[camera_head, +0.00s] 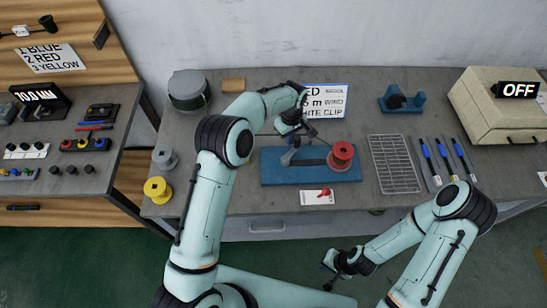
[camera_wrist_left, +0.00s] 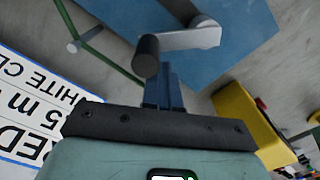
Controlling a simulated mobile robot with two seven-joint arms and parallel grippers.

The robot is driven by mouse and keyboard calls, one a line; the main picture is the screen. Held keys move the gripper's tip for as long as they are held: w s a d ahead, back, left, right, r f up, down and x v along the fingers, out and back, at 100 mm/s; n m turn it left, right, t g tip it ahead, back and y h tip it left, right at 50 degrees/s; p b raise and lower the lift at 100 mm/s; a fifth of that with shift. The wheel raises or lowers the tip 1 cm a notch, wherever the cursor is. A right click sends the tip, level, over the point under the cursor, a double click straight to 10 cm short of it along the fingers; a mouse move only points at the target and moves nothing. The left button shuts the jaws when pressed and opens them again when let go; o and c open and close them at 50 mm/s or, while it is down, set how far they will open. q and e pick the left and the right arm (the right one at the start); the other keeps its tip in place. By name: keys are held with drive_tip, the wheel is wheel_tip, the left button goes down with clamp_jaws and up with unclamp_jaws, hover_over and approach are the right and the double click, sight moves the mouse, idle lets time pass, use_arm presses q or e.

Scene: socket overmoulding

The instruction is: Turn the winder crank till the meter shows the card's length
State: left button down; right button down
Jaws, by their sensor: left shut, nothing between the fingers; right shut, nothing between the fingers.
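The winder has a blue base (camera_head: 310,175) with a red spool (camera_head: 342,152) on its right side. Its grey crank arm (camera_wrist_left: 190,38) ends in a dark knob (camera_wrist_left: 147,55) in the left wrist view. My left gripper (camera_head: 291,146) is over the base's left part; its shut blue fingers (camera_wrist_left: 164,88) lie close to the knob, contact unclear. The card (camera_head: 328,103) is partly behind my left arm; it also shows in the left wrist view (camera_wrist_left: 30,105), reading "RED", "5 m" and "WHITE CL". No length reading on the winder is legible. My right gripper (camera_head: 328,274) is shut, low before the table.
A yellow block (camera_wrist_left: 243,112) stands beside the base in the left wrist view. A black display (camera_head: 38,98) with hard-to-read digits stands on the left bench. A wire rack (camera_head: 394,163), blue-handled tools (camera_head: 443,152) and a beige machine marked "OFF" (camera_head: 490,105) are to the right.

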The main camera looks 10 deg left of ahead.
sight(298, 138)
use_arm(q)
drive_tip(key=shift+d, duration=0.65)
drive_tip(key=shift+s+d, duration=0.3)
drive_tip(key=shift+d, duration=0.6)
use_arm(e)
drive_tip(key=shift+s, duration=0.1)
